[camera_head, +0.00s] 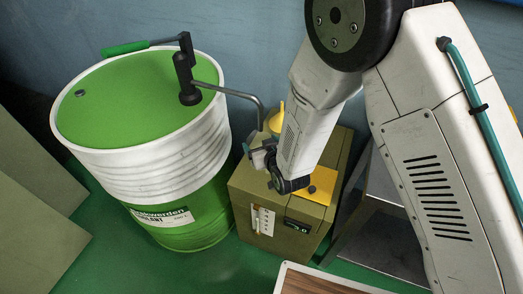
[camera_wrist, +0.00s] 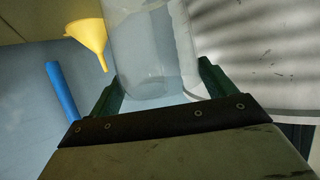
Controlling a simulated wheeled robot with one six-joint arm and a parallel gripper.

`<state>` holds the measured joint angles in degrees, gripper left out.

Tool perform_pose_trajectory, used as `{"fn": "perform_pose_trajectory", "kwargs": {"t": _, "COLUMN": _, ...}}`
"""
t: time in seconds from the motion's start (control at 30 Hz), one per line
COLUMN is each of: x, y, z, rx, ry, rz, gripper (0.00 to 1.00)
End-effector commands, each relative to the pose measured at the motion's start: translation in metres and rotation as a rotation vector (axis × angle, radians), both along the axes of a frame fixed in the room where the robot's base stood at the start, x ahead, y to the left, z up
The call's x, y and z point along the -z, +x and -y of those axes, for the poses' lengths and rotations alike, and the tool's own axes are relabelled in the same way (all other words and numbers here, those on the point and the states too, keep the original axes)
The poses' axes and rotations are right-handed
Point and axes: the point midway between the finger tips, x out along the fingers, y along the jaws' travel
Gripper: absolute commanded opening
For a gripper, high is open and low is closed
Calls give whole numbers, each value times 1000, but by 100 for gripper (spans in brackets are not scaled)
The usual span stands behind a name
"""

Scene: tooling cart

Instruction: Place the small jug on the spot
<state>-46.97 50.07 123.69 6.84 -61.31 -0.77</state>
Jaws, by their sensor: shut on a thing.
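In the wrist view, a clear, translucent jug (camera_wrist: 150,45) stands between the two dark green fingers of my gripper (camera_wrist: 160,88). The fingers are shut on it, one at each side. In the head view my gripper (camera_head: 279,172) is low over the top of an olive box, and the jug is mostly hidden or too small to make out there. A yellow-orange flat patch (camera_head: 322,180), which may be the spot, lies on the box top just right of my gripper. My arm covers part of it.
The olive box (camera_head: 278,232) stands beside a green and white drum (camera_head: 150,160) with a pump and bent spout pipe (camera_head: 235,95). A yellow funnel (camera_head: 275,122) is behind my gripper; it also shows in the wrist view (camera_wrist: 88,35), near a blue rod (camera_wrist: 62,90).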

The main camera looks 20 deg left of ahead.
Motion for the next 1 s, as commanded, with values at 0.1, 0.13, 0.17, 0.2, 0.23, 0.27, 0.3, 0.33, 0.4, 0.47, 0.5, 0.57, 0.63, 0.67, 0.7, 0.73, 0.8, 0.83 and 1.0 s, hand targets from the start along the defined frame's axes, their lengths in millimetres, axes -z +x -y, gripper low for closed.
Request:
{"fn": "perform_pose_trajectory", "kwargs": {"t": 0.1, "x": 14, "y": 0, "z": 0, "rx": 0, "ry": -2, "rz": -2, "gripper": 40}}
{"fn": "perform_pose_trajectory", "kwargs": {"t": 0.13, "x": 19, "y": -1, "z": 0, "rx": 0, "ry": -2, "rz": -2, "gripper": 40}}
{"fn": "perform_pose_trajectory", "kwargs": {"t": 0.17, "x": 23, "y": -1, "z": 0, "rx": 0, "ry": -2, "rz": -2, "gripper": 40}}
{"fn": "perform_pose_trajectory", "kwargs": {"t": 0.2, "x": 28, "y": -1, "z": 0, "rx": 0, "ry": -1, "rz": -2, "gripper": 40}}
{"fn": "perform_pose_trajectory", "kwargs": {"t": 0.23, "x": 31, "y": -1, "z": 0, "rx": 0, "ry": -1, "rz": -2, "gripper": 40}}
{"fn": "perform_pose_trajectory", "kwargs": {"t": 0.27, "x": 33, "y": -1, "z": 0, "rx": 0, "ry": -1, "rz": -1, "gripper": 40}}
{"fn": "perform_pose_trajectory", "kwargs": {"t": 0.3, "x": 33, "y": 0, "z": 0, "rx": 0, "ry": 0, "rz": 0, "gripper": 40}}
{"fn": "perform_pose_trajectory", "kwargs": {"t": 0.33, "x": 33, "y": 0, "z": 0, "rx": 0, "ry": 0, "rz": 0, "gripper": 40}}
{"fn": "perform_pose_trajectory", "kwargs": {"t": 0.4, "x": 33, "y": 0, "z": 0, "rx": 0, "ry": 1, "rz": 1, "gripper": 40}}
{"fn": "perform_pose_trajectory", "kwargs": {"t": 0.47, "x": 33, "y": 0, "z": 0, "rx": 0, "ry": 1, "rz": 1, "gripper": 40}}
{"fn": "perform_pose_trajectory", "kwargs": {"t": 0.5, "x": 33, "y": 0, "z": 0, "rx": 0, "ry": 0, "rz": 0, "gripper": 40}}
{"fn": "perform_pose_trajectory", "kwargs": {"t": 0.57, "x": 34, "y": -1, "z": 0, "rx": 0, "ry": 0, "rz": 0, "gripper": 40}}
{"fn": "perform_pose_trajectory", "kwargs": {"t": 0.63, "x": 36, "y": -1, "z": 0, "rx": 0, "ry": -1, "rz": -1, "gripper": 86}}
{"fn": "perform_pose_trajectory", "kwargs": {"t": 0.67, "x": 36, "y": -1, "z": 0, "rx": 0, "ry": 0, "rz": 0, "gripper": 94}}
{"fn": "perform_pose_trajectory", "kwargs": {"t": 0.7, "x": 36, "y": -1, "z": 0, "rx": 0, "ry": 0, "rz": 0, "gripper": 100}}
{"fn": "perform_pose_trajectory", "kwargs": {"t": 0.73, "x": 36, "y": -1, "z": 0, "rx": 0, "ry": 0, "rz": 0, "gripper": 100}}
{"fn": "perform_pose_trajectory", "kwargs": {"t": 0.8, "x": 36, "y": -1, "z": 0, "rx": 0, "ry": 0, "rz": 0, "gripper": 100}}
{"fn": "perform_pose_trajectory", "kwargs": {"t": 0.83, "x": 36, "y": -1, "z": 0, "rx": 0, "ry": -1, "rz": -1, "gripper": 100}}
{"fn": "perform_pose_trajectory", "kwargs": {"t": 1.0, "x": 32, "y": -1, "z": 1, "rx": 0, "ry": 0, "rz": 0, "gripper": 100}}
